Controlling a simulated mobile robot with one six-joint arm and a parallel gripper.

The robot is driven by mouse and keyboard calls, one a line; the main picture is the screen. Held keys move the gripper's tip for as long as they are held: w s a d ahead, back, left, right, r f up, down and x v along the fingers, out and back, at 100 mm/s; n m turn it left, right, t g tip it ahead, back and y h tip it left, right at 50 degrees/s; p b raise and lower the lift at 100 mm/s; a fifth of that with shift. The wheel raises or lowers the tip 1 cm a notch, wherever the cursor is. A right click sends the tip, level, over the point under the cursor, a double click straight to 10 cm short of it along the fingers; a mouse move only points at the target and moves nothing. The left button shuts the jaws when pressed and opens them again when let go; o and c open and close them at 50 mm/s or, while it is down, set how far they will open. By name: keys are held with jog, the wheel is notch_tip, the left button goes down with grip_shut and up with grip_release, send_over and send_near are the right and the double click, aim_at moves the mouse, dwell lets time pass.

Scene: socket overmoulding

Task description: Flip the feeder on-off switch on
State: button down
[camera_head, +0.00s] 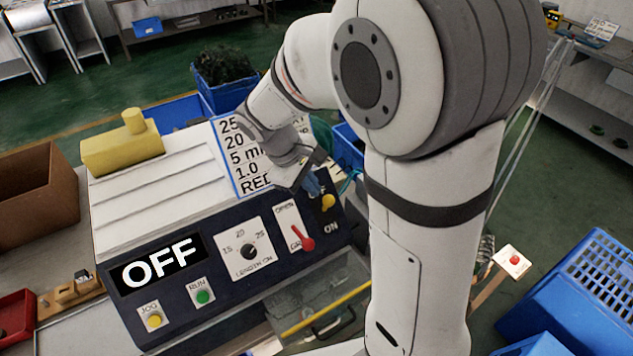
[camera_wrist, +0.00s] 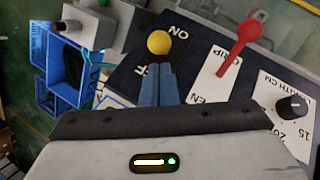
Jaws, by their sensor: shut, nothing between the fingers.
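The feeder switch is a yellow ball-ended toggle (camera_head: 328,202) at the right end of the dark control panel (camera_head: 225,312). ON is printed below it, and a partly hidden OFF label lies above it. A large display (camera_head: 155,267) on the panel reads OFF. My gripper (camera_head: 312,186) is shut and empty, its blue fingertips just beside the toggle on the OFF side. In the wrist view, the shut fingertips (camera_wrist: 158,68) point at the yellow ball (camera_wrist: 159,42), with ON beyond it. Whether they touch it I cannot tell.
A red OPEN/GRIP lever (camera_head: 303,240) stands near the toggle, with a black length knob (camera_head: 249,252) to its left. A green RUN button (camera_head: 203,297) and yellow JOG button (camera_head: 154,320) are farther left. A sign (camera_head: 240,165) stands behind the panel.

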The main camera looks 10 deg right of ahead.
jog(key=shift+s+d+f, duration=0.15)
jog(key=shift+d+f, duration=0.1)
jog(key=shift+f+b, duration=0.1)
jog(key=shift+b, duration=0.25)
jog(key=shift+s+t+b, duration=0.15)
jog(key=shift+t+b, duration=0.15)
jog(key=shift+s, duration=0.2)
jog(key=shift+b, duration=0.3)
